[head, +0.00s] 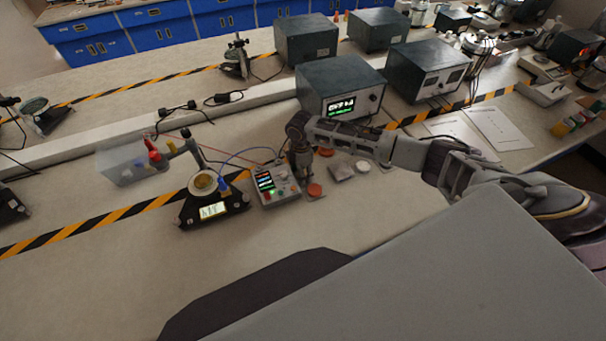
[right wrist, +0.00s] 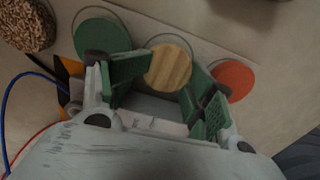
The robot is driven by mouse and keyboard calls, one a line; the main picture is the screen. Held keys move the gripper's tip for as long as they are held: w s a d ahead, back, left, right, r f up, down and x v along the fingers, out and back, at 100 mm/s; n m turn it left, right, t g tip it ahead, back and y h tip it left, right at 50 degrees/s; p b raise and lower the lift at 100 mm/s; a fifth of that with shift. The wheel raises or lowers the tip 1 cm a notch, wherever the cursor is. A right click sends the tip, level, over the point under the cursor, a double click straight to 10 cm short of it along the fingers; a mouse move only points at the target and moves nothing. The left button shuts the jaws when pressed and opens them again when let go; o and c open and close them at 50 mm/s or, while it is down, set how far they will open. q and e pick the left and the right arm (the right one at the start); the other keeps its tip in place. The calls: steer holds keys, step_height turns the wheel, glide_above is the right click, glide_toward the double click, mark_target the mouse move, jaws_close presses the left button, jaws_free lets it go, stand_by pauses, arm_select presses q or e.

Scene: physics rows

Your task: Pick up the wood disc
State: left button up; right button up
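The wood disc (right wrist: 169,66) is round and pale with a striped grain, and it lies in a clear round holder in the right wrist view. My right gripper (right wrist: 160,84) is open, its green-padded fingers spread on either side of the near part of the disc. I cannot tell whether they touch it. In the head view my right gripper (head: 305,176) points down beside the small meter box, and the wood disc is hidden there. My left gripper is not in view.
A green disc (right wrist: 101,36) and an orange-red disc (right wrist: 233,79) flank the wood disc. A brown grainy disc (right wrist: 27,25) lies at the upper left. The meter box (head: 274,186) and a scale (head: 212,211) stand left of my gripper. A large instrument (head: 340,86) stands behind it.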

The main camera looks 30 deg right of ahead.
steer(key=shift+s+f, duration=0.1)
steer(key=shift+c, duration=0.5)
steer(key=c, duration=0.4)
steer(key=shift+r, duration=0.2)
step_height(320, 180, up, 10)
steer(key=shift+r+b, duration=0.1)
steer(key=shift+b, duration=0.25)
stand_by(0.3)
